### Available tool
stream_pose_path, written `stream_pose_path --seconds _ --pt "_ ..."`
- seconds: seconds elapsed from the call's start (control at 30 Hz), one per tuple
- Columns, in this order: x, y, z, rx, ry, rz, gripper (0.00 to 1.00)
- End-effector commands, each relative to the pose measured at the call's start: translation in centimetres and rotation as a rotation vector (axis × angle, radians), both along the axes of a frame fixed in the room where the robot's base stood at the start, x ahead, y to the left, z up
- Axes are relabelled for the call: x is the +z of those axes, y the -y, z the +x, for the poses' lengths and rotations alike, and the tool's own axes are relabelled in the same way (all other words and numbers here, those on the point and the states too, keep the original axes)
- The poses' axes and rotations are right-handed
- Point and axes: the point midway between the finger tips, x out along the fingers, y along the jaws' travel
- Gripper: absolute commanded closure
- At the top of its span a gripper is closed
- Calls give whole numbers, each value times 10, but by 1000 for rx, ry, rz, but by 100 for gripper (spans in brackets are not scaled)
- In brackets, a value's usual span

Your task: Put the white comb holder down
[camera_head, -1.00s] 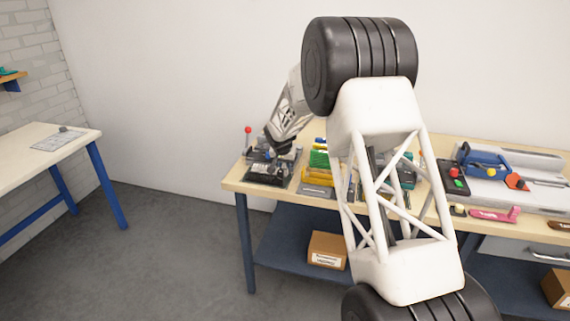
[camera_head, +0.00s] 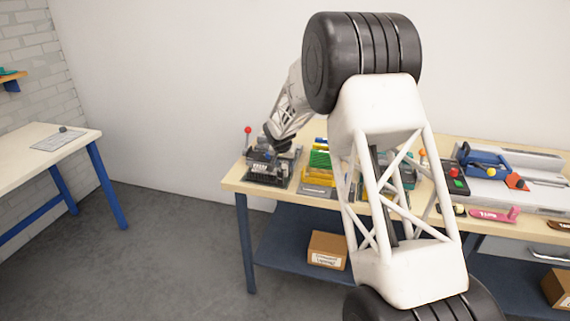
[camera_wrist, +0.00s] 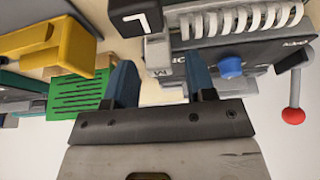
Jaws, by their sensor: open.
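My gripper (camera_wrist: 160,62) is open, its two blue fingers apart in the wrist view. In the head view my gripper (camera_head: 276,143) is above the left end of the bench, partly dark against the machine there. The white comb holder (camera_wrist: 157,55) appears as a white block with a black lettered label beside it, just beyond the fingertips; the fingers do not close on it. A row of white comb loops (camera_wrist: 240,22) extends right from it along the dark grey binding machine (camera_wrist: 225,52). The holder is too small to make out in the head view.
The machine has a blue knob (camera_wrist: 231,68) and a red-balled lever (camera_wrist: 293,115). A green slotted block (camera_wrist: 78,95) and a yellow part (camera_wrist: 50,45) lie to the left in the wrist view. The bench (camera_head: 232,186) is crowded; a side table (camera_head: 25,165) is mostly clear.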

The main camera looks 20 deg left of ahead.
Motion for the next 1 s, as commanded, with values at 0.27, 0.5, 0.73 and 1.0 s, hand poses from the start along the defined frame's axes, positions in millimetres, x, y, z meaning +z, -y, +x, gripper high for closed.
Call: stream_pose_path --seconds 0.27,0.5,0.73,1.0 --pt "28 0 -11 0 1 0 50" --pt "56 0 -23 0 1 0 50" --pt "82 0 -34 0 2 1 50" --pt "98 0 -41 1 0 0 50"
